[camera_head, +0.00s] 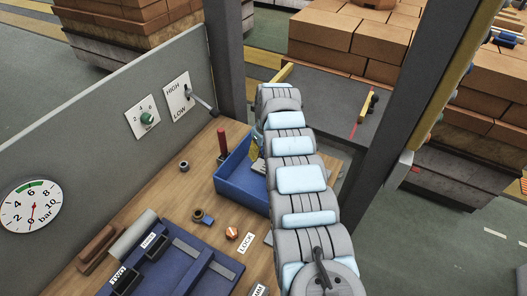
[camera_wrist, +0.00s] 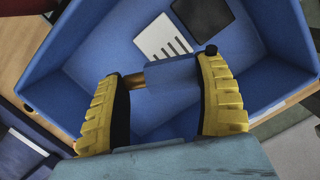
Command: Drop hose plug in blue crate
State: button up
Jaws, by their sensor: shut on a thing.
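The blue crate (camera_head: 238,190) stands on the wooden bench, partly hidden behind my arm in the head view. In the wrist view the blue crate (camera_wrist: 105,45) fills most of the picture below my gripper. My gripper (camera_wrist: 165,88) has yellow ribbed fingers and is shut on the hose plug (camera_wrist: 168,74), a blue body with a brass end at its left. The plug lies across between the fingers, over the crate's opening. In the head view only a bit of my gripper (camera_head: 256,146) shows at the crate; the held plug is hidden there.
In the crate lie a white striped piece (camera_wrist: 160,38) and a dark flat piece (camera_wrist: 202,20). A red-handled post (camera_head: 222,143) stands behind the crate. A brass-and-blue fitting (camera_head: 201,217), an orange knob (camera_head: 232,232) and a blue fixture (camera_head: 165,262) are nearby on the bench.

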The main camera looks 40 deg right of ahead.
jog(key=o, duration=1.2)
jog(key=shift+o, duration=0.2)
jog(key=shift+r, duration=0.1)
jog(key=shift+d+r, duration=0.1)
jog(key=shift+r, duration=0.6)
notch_tip(320, 180, up, 10)
jog(key=s, duration=0.1)
jog(key=shift+s+r, duration=0.15)
jog(key=shift+s, duration=0.25)
jog(key=shift+a, duration=0.25)
